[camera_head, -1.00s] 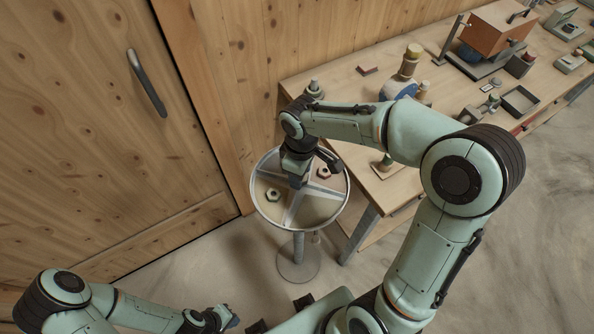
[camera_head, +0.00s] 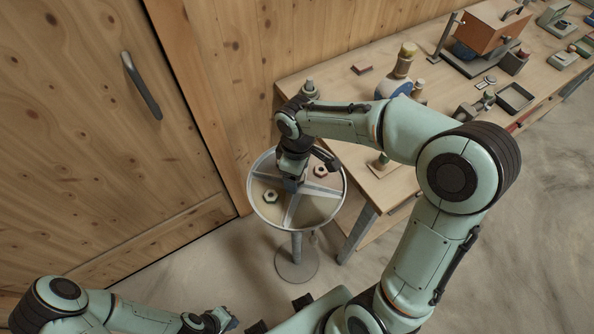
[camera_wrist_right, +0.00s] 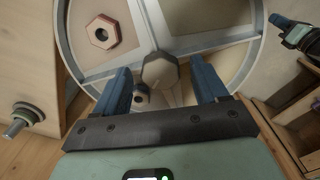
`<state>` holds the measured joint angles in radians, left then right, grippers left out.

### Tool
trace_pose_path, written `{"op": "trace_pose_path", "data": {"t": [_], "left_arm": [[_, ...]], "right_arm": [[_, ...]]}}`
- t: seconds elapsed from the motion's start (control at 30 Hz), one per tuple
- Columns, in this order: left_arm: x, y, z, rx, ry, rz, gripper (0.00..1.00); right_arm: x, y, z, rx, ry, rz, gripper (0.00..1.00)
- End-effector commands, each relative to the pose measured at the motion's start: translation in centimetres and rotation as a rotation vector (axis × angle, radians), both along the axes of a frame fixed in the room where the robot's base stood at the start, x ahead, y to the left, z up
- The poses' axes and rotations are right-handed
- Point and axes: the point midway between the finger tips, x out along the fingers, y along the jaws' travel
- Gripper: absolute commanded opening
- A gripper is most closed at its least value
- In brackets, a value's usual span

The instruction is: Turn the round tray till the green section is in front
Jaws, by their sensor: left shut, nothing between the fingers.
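The round tray (camera_head: 258,217) is a pale-rimmed disc on a grey post, divided by light spokes; it also fills the upper part of the right wrist view (camera_wrist_right: 200,45). A red hexagonal nut (camera_head: 321,171) lies in one section and a dark nut (camera_head: 270,196) in another. No section reads clearly as green. My right gripper (camera_head: 292,184) is over the tray's middle. In the right wrist view its blue fingers (camera_wrist_right: 161,72) are open, with the grey hexagonal hub (camera_wrist_right: 160,70) between them and gaps on both sides. My left gripper (camera_head: 230,320) is shut and empty, low and away from the tray.
A wooden workbench (camera_head: 400,150) stands right of the tray, holding bottles, small trays and an orange box machine (camera_head: 492,32). A wooden door with a dark handle (camera_head: 141,85) is at the left.

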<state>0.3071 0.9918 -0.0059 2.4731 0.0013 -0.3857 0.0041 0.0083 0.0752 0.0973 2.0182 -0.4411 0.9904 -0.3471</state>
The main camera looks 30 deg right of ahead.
Motion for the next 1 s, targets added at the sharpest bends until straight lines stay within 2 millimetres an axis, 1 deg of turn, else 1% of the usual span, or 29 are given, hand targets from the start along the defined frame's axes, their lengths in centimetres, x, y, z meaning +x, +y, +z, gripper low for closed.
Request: {"op": "trace_pose_path", "data": {"t": [0.13, 0.23, 0.37, 0.6, 0.7, 0.83, 1.0], "left_arm": [[0.0, 0.0, 0.1, 0.000, 0.000, 0.000, 0.00], [0.2, 0.0, 0.2, 0.000, -0.002, 0.000, 0.00], [0.5, 0.0, 0.6, 0.000, -0.006, 0.000, 0.00], [1.2, 0.0, 1.5, 0.000, -0.014, 0.000, 0.00], [1.5, 0.0, 1.8, 0.000, -0.017, 0.000, 0.00], [1.7, 0.0, 2.1, 0.000, -0.020, 0.000, 0.00], [1.8, 0.0, 2.2, 0.000, -0.020, -0.001, 0.00]], "right_arm": [[0.0, 0.0, 0.3, 0.000, -0.001, 0.000, 0.73], [0.1, 0.0, 1.3, 0.000, -0.002, 0.000, 0.73], [0.1, 0.0, 3.9, 0.001, -0.006, 0.000, 0.73], [0.2, 0.0, 9.4, 0.000, -0.007, 0.000, 0.73], [0.1, 0.0, 11.2, 0.001, -0.006, 0.001, 0.73], [0.1, 0.0, 12.7, 0.000, -0.002, 0.000, 0.73], [0.0, 0.0, 13.4, 0.001, -0.001, 0.000, 0.73]]}}
